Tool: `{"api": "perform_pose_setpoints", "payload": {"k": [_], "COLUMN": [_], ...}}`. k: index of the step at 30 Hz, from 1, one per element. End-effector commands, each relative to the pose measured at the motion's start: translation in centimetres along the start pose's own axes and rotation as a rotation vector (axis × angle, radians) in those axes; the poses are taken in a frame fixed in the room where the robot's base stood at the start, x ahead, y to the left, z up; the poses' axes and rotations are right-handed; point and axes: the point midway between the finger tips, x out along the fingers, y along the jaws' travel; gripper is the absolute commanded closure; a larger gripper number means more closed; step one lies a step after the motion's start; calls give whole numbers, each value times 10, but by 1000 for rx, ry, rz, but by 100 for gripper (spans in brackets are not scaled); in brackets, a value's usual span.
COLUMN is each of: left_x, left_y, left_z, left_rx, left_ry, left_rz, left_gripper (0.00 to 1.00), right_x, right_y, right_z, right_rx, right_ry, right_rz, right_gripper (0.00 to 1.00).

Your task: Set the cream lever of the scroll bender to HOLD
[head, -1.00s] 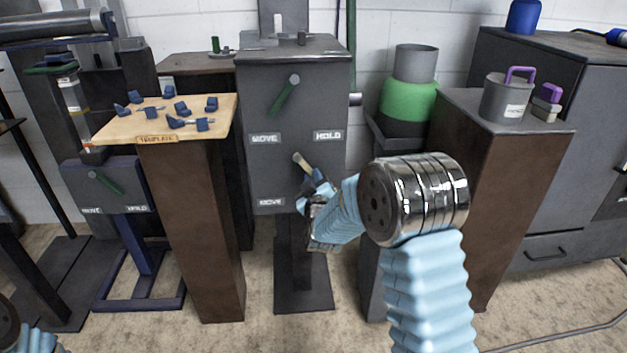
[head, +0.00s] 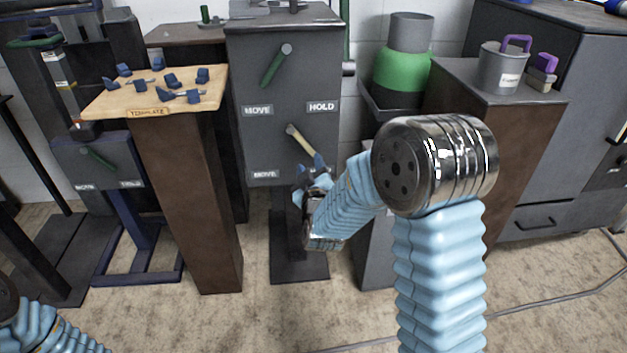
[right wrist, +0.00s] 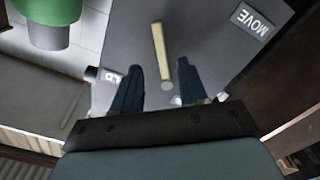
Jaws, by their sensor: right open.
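The cream lever (head: 300,138) is on the lower front of the grey scroll bender (head: 247,80). It slants down and right from its pivot, with a MOVE label (head: 264,174) to its lower left. The label area to its lower right is hidden by my right arm. My right gripper (head: 312,167) is open just below the lever's free end. In the right wrist view, the lever (right wrist: 161,55) shows upside down, in line with the gap between the two dark blue fingers (right wrist: 162,86). I cannot tell whether they touch it. My left gripper is out of view.
A green lever (head: 276,65) sits above, with MOVE and HOLD (head: 322,106) labels. A wooden template board (head: 100,105) with blue pieces stands on a brown pedestal to the left. A grey bucket (head: 502,72) stands on a pedestal to the right.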

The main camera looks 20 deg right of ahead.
Motion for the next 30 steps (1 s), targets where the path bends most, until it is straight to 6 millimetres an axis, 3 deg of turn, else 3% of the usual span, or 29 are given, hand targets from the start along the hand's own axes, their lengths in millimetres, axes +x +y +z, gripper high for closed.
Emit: {"api": "perform_pose_setpoints", "payload": {"k": [3,10,26,30], "left_x": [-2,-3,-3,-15], "left_y": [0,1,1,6], "left_z": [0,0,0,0], "left_rx": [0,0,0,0], "left_ry": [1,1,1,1], "left_rz": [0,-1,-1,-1], "left_gripper": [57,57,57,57], "right_x": [-28,-60,-64,-65], "right_y": [0,0,0,-19], "right_z": [-1,0,0,14], "right_rx": [2,1,0,35], "right_ry": [-1,0,-1,-65], "right_rz": [-3,-1,-1,-92], "right_gripper": [57,57,57,57]}}
